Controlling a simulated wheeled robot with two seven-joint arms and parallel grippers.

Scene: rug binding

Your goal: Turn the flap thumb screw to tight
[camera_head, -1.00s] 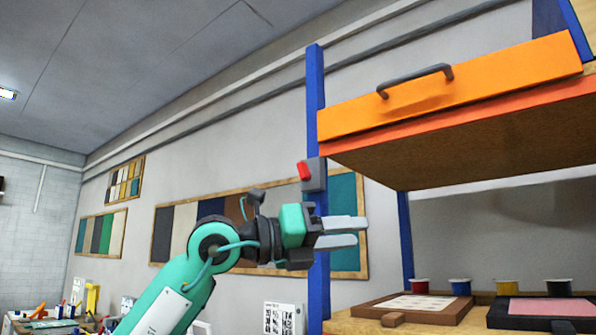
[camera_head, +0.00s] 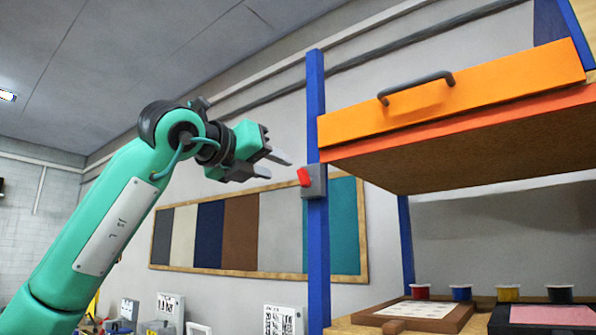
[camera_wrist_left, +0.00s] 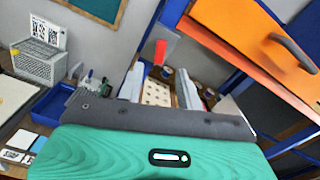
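The red thumb screw (camera_head: 304,177) sits on a grey block (camera_head: 316,182) fixed to the blue post, by the lower left corner of the orange flap (camera_head: 490,85). In the left wrist view the red screw (camera_wrist_left: 160,52) shows just above and between my finger tips. My left gripper (camera_head: 279,166) is open and empty, left of the screw and slightly higher in the head view, apart from it. Its two fingers also show spread in the left wrist view (camera_wrist_left: 163,88). The flap has a dark handle (camera_head: 417,85). My right gripper is out of view.
The blue post (camera_head: 317,250) stands beside the screw. A wooden board (camera_head: 440,180) extends under the flap. Several small pots, including a red one (camera_head: 420,292), and framed boards (camera_head: 420,311) rest on the shelf below. Left of the post is open space before the wall.

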